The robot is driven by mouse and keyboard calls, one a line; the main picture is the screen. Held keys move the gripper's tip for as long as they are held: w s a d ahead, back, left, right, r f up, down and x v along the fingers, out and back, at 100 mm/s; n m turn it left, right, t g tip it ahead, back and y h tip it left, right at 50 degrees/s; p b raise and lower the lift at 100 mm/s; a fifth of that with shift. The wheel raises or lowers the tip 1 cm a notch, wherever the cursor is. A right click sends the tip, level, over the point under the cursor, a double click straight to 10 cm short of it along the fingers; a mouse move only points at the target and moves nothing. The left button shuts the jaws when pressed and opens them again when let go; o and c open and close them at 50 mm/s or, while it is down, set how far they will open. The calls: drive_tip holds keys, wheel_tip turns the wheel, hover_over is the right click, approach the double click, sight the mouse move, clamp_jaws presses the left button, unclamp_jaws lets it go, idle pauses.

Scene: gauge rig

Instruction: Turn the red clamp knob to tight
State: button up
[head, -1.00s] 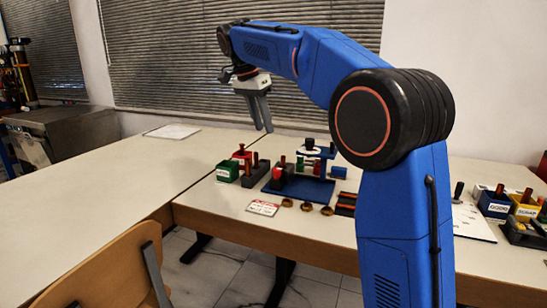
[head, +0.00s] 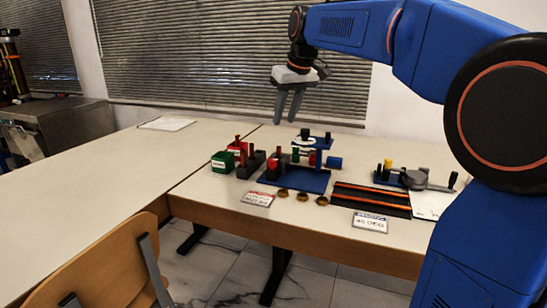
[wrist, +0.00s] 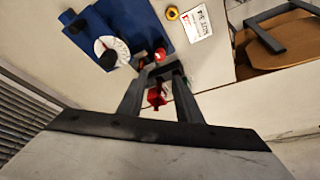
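A blue rig plate (head: 309,182) stands on the table with a dial and several posts on it. A red part (head: 272,166), which looks like the clamp knob, sits at its left side. In the wrist view a round red knob (wrist: 160,55) shows just beyond my fingertips; I cannot tell for sure that it is the same part. My gripper (head: 284,121) hangs in the air above and behind the rig, fingers pointing down, with a gap between them. Nothing is held. In the wrist view my gripper (wrist: 160,70) frames dark and red blocks below.
Green (head: 223,162) and red blocks stand left of the rig. Brass rings (head: 302,196) and a white label card (head: 257,199) lie in front. A striped tray (head: 371,200) and a grey hand tool (head: 416,178) are to the right. A wooden chair (head: 110,265) stands at front left. The left tabletop is mostly clear.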

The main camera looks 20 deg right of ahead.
sight(272, 160)
drive_tip(key=x, duration=1.7)
drive_tip(key=shift+w+a+f, duration=0.1)
drive_tip(key=shift+f, duration=0.05)
drive_tip(key=c, duration=0.8)
